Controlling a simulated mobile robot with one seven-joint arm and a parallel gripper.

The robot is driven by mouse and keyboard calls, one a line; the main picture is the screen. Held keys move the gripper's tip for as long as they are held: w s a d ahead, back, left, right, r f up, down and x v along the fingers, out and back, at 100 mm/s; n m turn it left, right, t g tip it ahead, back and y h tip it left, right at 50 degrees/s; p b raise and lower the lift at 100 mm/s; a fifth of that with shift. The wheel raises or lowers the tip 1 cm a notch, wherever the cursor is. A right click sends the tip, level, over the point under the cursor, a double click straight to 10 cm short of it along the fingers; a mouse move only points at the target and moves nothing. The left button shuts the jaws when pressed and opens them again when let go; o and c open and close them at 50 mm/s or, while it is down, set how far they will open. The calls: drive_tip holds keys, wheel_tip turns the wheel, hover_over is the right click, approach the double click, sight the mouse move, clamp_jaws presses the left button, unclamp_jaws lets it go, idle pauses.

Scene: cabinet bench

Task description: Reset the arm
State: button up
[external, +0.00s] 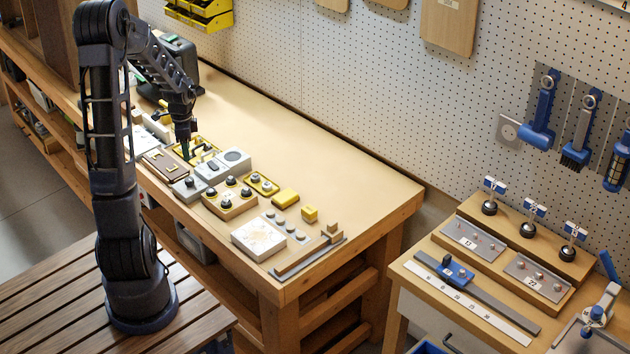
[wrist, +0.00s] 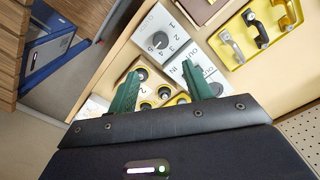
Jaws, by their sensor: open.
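My black arm (external: 110,150) stands at the left in the external view and reaches over the bench (external: 330,170). My gripper (external: 187,155) points down above the panels near the yellow tray (external: 212,146). In the wrist view, my gripper (wrist: 160,85) shows two green fingers spread apart with nothing between them. Below them are a grey dial box (wrist: 158,42), a grey box marked IN and OUT (wrist: 203,68) and a wooden block with black knobs (wrist: 133,70). The exact height of the fingertips above these is hard to tell.
A yellow tray with metal handles (wrist: 257,35) lies at the upper right of the wrist view. In the external view, a white tile (external: 258,238) and yellow blocks (external: 285,198) lie on the bench. The bench's back strip is clear. A second bench (external: 480,310) stands at the right.

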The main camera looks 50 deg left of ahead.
drive_tip(key=s+d+r+n+t+y, duration=0.2)
drive_tip(key=s+d+r+n, duration=0.1)
drive_tip(key=d+r, duration=1.55)
drive_tip(key=s+d+r+n+t+h, duration=0.2)
drive_tip(key=s+d+r, duration=0.3)
drive_tip(key=s+d, duration=0.8)
drive_tip(key=d+n, duration=0.1)
drive_tip(key=d, duration=0.1)
drive_tip(key=shift+s+d+r+n+t, duration=0.15)
drive_tip(key=shift+s+d+n+t, duration=0.15)
drive_tip(key=shift+n, duration=0.1)
idle(0.8)
